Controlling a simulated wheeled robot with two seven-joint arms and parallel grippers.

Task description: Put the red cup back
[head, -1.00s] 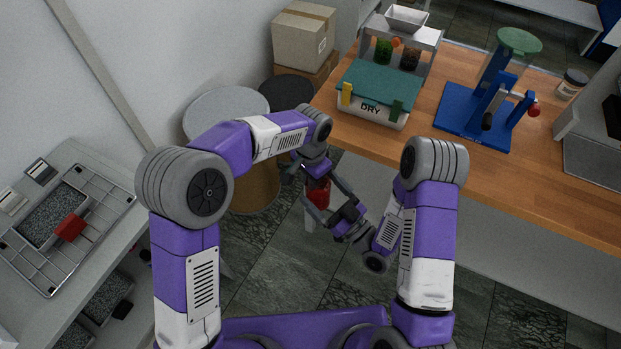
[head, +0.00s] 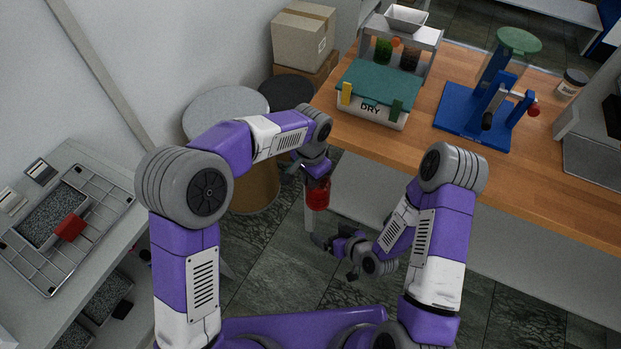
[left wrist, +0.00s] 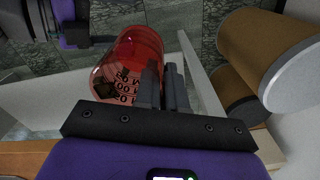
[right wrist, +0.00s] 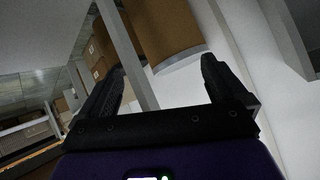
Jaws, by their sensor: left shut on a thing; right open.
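The red cup (head: 317,196) is translucent and hangs in the air below my left gripper (head: 316,176), in front of the wooden bench. In the left wrist view the cup (left wrist: 125,50) shows its open mouth, with dark pieces and printed marks visible inside. The fingers of my left gripper (left wrist: 162,84) are close together at the cup's wall, shut on it. My right gripper (head: 336,254) is lower, apart from the cup. In the right wrist view its fingers (right wrist: 162,68) are spread with nothing between them.
The wooden bench (head: 465,165) carries a teal-topped box marked DRY (head: 375,112), a blue press (head: 480,115) and a stand with jars (head: 405,45). At left, a wire rack (head: 35,255) holds a grey tray and a red piece (head: 70,227). Round drums stand behind my left arm.

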